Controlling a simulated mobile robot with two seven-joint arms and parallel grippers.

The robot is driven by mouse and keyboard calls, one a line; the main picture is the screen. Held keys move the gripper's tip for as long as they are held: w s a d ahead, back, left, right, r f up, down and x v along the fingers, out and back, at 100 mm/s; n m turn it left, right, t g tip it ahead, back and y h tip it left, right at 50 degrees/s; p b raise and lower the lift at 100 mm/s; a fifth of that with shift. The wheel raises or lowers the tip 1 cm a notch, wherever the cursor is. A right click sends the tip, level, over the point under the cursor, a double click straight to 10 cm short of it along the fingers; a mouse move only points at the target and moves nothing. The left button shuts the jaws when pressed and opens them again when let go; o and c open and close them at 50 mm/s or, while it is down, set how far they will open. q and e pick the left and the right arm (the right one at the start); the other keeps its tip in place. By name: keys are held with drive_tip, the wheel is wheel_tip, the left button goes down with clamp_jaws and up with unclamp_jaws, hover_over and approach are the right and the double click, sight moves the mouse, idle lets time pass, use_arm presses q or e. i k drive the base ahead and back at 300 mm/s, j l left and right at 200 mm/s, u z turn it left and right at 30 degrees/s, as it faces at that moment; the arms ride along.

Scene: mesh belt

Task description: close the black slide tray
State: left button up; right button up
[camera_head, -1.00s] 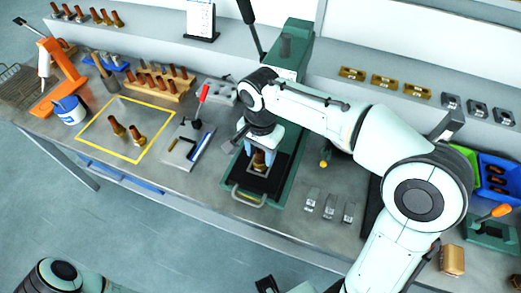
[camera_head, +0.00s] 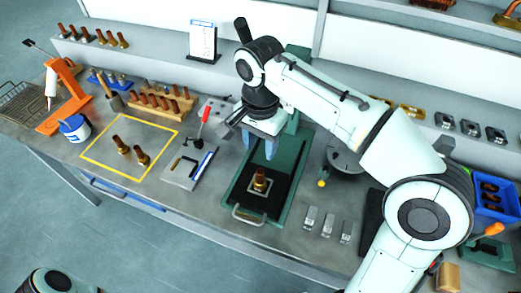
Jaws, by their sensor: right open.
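The black slide tray (camera_head: 283,187) sits in a green machine base (camera_head: 245,172) near the middle of the bench. It is pulled out toward the front, and its pale handle (camera_head: 247,216) faces the bench's front edge. A brass and copper part (camera_head: 261,179) stands upright on a small metal plate in the tray. My right gripper (camera_head: 260,150) is open and empty, pointing down above the rear of the tray, behind the part and apart from it. My left arm shows only as a piece at the bottom left; its gripper is out of view.
Left of the tray are a small fixture with a red lever (camera_head: 203,122) and a yellow-framed area (camera_head: 98,150) holding two brass parts. Several metal clips (camera_head: 328,224) lie to the right. A blue bin (camera_head: 492,197) is at far right.

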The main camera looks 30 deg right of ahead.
sight(266, 203)
drive_tip(key=k, duration=1)
